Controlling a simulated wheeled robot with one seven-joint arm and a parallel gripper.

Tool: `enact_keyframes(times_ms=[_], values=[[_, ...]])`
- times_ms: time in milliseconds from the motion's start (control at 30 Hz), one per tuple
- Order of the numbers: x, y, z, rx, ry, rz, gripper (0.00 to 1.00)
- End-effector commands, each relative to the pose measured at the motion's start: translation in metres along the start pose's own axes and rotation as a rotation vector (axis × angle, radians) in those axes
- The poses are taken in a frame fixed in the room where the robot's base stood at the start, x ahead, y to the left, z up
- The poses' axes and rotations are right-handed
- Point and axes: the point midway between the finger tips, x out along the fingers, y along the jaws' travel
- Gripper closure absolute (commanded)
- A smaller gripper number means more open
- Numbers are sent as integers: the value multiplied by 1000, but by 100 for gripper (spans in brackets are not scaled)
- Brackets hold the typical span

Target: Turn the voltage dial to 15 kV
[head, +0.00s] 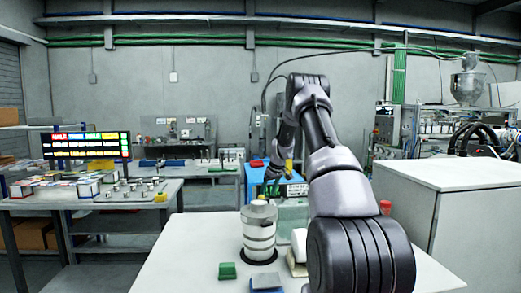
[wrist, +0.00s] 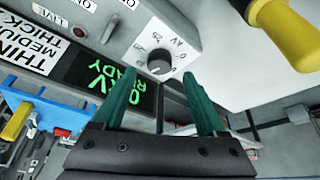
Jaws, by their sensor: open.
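The voltage dial (wrist: 158,66) is a small black knob on a white scale plate marked kV, in the upper middle of the wrist view. Its pointer setting is too small to read surely. A dark display (wrist: 122,88) beside it shows "0 kV" and "READY" in green, upside down in this view. My gripper (wrist: 161,79) is open, with its two green fingers pointing at the dial, one to each side of it in the picture. I cannot tell whether they touch it. In the head view my gripper (head: 276,172) is at the blue-framed unit (head: 255,188), and the dial is hidden.
A yellow handle (wrist: 285,30) is close by at the upper right of the wrist view. A thickness label (wrist: 30,42) and a red lamp (wrist: 79,32) marked LIVE are on the panel. A grey-white banded canister (head: 259,232) and a green block (head: 227,271) stand on the near table.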

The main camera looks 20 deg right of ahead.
Motion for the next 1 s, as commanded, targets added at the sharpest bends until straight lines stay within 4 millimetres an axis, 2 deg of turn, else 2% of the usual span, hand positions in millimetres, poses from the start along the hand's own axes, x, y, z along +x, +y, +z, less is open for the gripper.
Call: enact_keyframes(times_ms=[33, 367, 1000], values=[[-11, 1, 0, 1, 1, 2, 26], [-77, 1, 1, 2, 0, 3, 26], [-181, -75, -9, 104, 32, 20, 26]])
